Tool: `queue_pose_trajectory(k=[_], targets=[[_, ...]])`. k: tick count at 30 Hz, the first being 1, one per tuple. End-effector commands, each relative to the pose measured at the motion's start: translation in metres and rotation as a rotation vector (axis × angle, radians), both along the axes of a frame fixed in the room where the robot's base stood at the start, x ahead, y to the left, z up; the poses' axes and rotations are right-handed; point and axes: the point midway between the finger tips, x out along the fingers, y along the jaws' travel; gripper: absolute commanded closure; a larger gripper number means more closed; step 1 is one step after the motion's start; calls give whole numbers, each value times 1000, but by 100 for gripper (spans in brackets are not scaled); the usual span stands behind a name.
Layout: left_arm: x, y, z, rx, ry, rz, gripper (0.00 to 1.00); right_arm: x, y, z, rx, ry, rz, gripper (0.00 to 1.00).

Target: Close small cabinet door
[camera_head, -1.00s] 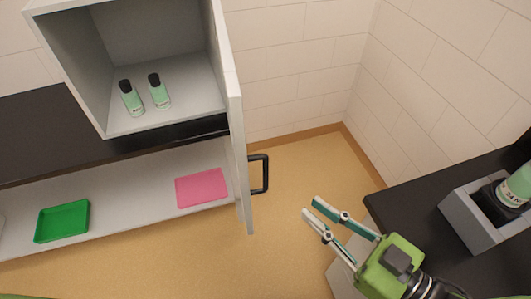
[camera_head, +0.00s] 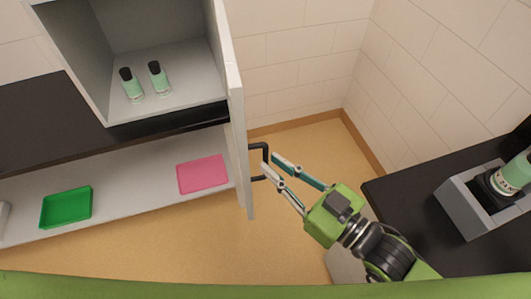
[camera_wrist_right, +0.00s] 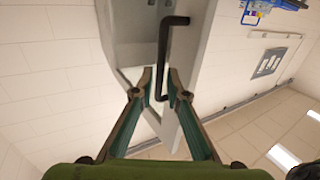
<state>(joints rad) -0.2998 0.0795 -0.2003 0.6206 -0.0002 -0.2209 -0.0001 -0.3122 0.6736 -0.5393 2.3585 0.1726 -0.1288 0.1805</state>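The small cabinet (camera_head: 165,95) stands open at the upper left. Its white door (camera_head: 236,110) is swung out toward me, seen nearly edge-on, and it also shows in the right wrist view (camera_wrist_right: 192,55). A black bar handle (camera_head: 258,147) is on the door's right face. My right gripper (camera_head: 268,162) is at the handle, its fingers apart. In the right wrist view the lower part of the handle (camera_wrist_right: 163,60) appears between the open fingertips (camera_wrist_right: 161,75); I cannot tell whether they touch it. My left gripper is not in view.
Two green bottles (camera_head: 145,82) with black caps stand inside the cabinet. A green tray (camera_head: 66,208) and a pink tray (camera_head: 202,175) lie on the white surface below. A dark counter (camera_head: 420,190) with a grey holder (camera_head: 462,208) and bottle is at right. Floor between is clear.

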Motion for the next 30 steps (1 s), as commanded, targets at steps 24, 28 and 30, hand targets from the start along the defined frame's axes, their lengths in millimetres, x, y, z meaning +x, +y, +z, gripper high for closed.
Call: queue_pose_trajectory(k=[24, 28, 30], targets=[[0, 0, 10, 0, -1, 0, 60, 22, 23, 0, 0, 0, 1, 100], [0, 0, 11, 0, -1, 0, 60, 23, 24, 0, 0, 0, 0, 100], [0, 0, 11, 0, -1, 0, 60, 24, 24, 0, 1, 0, -3, 100]])
